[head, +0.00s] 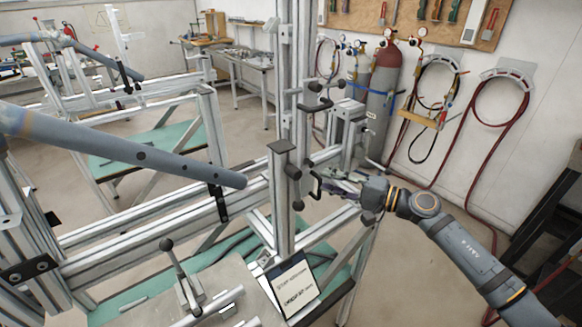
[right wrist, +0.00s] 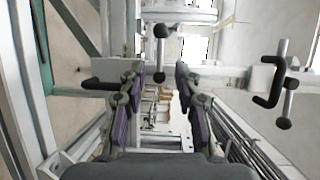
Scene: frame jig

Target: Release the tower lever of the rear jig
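The jig is an aluminium-profile frame with a short tower post (head: 283,215) under a dark cap and a taller post (head: 300,60) behind it. The short post carries black knobs (head: 293,172) and a black crank-shaped handle (head: 316,186). My right gripper (head: 338,186) is just right of that handle. In the right wrist view my right gripper (right wrist: 160,72) is open, with a gap between its fingertips. A grey lever with black ball ends (right wrist: 160,52) shows in that gap; I cannot tell whether the fingers touch it. My left gripper is not in view.
A blue-grey tube (head: 130,150) spans the left of the jig. A ball-topped clamp lever (head: 172,262) and a small sign (head: 293,283) are at the front. Another black handle (head: 315,105) is higher up. Another crank-shaped handle (right wrist: 268,82) is at right in the wrist view.

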